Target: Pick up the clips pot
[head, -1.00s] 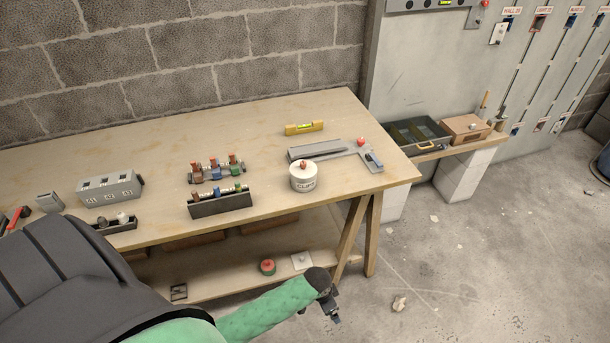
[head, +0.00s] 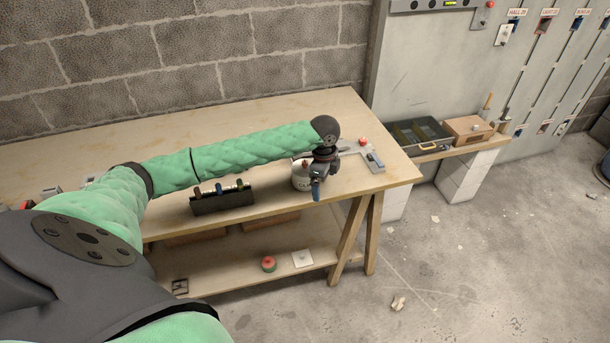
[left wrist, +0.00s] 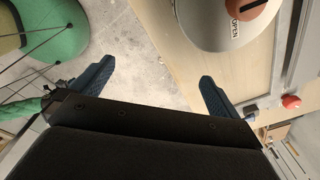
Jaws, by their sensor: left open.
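The clips pot (head: 299,183) is a round white tub lettered on its side, standing near the front right of the workbench. My left gripper (head: 317,188) is just to its right in the head view and hides part of it. In the left wrist view the pot's pale lid (left wrist: 205,22), with a brown knob and the word OPEN, is at the top, beyond the fingertips. The left gripper's two blue fingers (left wrist: 157,72) are spread apart with nothing between them.
The wooden workbench (head: 110,140) also carries a dark rack (head: 222,201) of coloured parts, left of the pot.

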